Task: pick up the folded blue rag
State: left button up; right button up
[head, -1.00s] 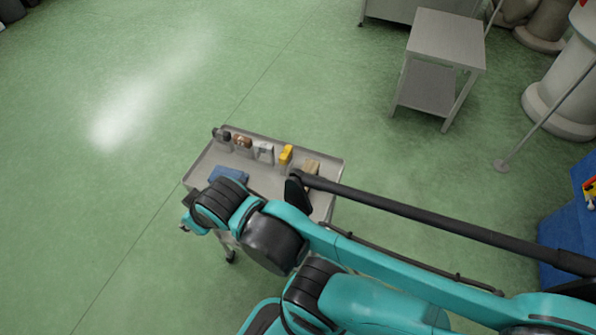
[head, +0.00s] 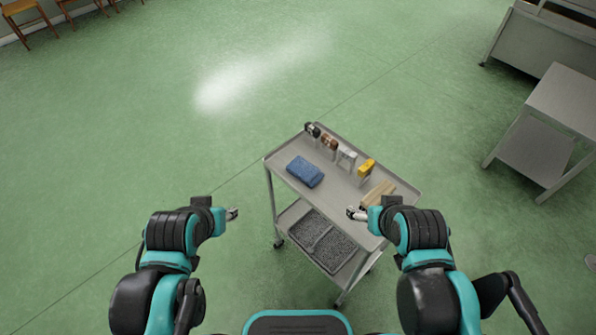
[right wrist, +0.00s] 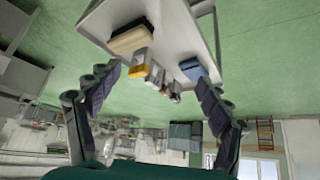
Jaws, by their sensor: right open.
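The folded blue rag (head: 305,171) lies flat on the left part of the grey cart's top shelf (head: 340,195). It also shows in the right wrist view (right wrist: 194,69), between the spread fingers. My right gripper (head: 355,213) is at the cart's near right edge, to the right of and nearer than the rag. Its fingers are wide apart and empty in the right wrist view (right wrist: 155,105). My left gripper (head: 233,214) is left of the cart, apart from the rag; it is too small to tell how its fingers stand.
A row of small items stands along the cart's back edge, among them a yellow one (head: 366,168). A wooden block (head: 378,193) lies near the right end. A grey table (head: 550,130) stands at right. Green floor is clear at left.

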aim_at(310, 175)
jog(key=k+j+z, duration=0.15)
jog(key=j, duration=0.45)
jog(key=i+j+z, duration=0.1)
jog(key=j, duration=0.25)
jog(key=i+j, duration=0.2)
jog(key=j, duration=0.15)
jog(key=i+j+z, duration=0.15)
jog(key=j, duration=0.2)
jog(key=i+j, duration=0.15)
jog(key=j, duration=0.25)
jog(key=i+z, duration=0.1)
jog(key=i, duration=0.1)
